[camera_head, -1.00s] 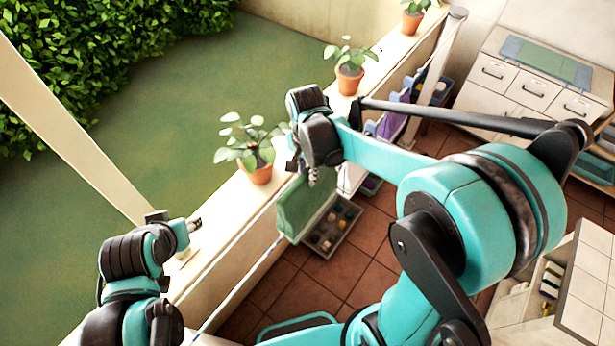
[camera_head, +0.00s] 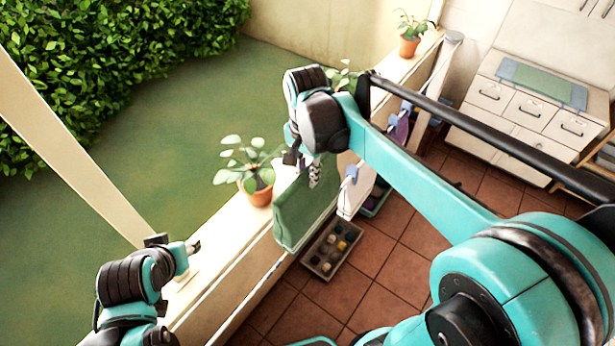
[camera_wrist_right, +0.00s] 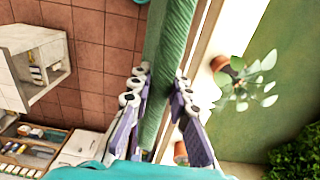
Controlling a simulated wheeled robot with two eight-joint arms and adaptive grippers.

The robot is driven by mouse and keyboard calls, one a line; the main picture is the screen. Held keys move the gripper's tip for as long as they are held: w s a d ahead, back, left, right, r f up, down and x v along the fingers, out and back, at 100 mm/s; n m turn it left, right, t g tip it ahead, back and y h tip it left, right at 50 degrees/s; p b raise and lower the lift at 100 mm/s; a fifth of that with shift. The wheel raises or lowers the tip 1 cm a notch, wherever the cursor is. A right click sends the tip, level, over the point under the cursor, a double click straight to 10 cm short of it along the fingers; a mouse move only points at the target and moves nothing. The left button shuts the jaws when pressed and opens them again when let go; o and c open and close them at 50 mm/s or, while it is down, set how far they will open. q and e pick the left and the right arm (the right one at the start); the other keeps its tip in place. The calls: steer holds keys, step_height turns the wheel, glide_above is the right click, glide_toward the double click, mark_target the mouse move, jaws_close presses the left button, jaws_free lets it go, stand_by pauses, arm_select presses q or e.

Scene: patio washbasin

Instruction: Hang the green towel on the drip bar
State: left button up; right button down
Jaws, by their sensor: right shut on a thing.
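The green towel (camera_head: 300,215) hangs down beside the inner face of the ledge wall. My right gripper (camera_head: 312,178) is shut on its top part. In the right wrist view the towel (camera_wrist_right: 172,65) runs as a long folded strip between the fingers of my right gripper (camera_wrist_right: 160,85). A thin pale bar (camera_head: 272,268) runs along the wall's inner side, just below and left of the towel; I take it for the drip bar. Whether the towel touches it I cannot tell. My left gripper (camera_head: 193,247) is over the ledge at the lower left, away from the towel; its fingers are too small to judge.
A potted plant (camera_head: 257,188) stands on the ledge close left of my right gripper. A white cloth with blue clips (camera_head: 350,190) and a purple cloth (camera_head: 402,125) hang beyond the towel. A tray of small items (camera_head: 332,250) lies on the tiled floor (camera_head: 375,275), which is otherwise mostly clear.

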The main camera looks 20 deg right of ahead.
steer(key=s+d+r, duration=0.1)
steer(key=s+d, duration=0.9)
steer(key=s, duration=0.3)
steer(key=shift+s+d, duration=0.2)
steer(key=shift+d, duration=0.05)
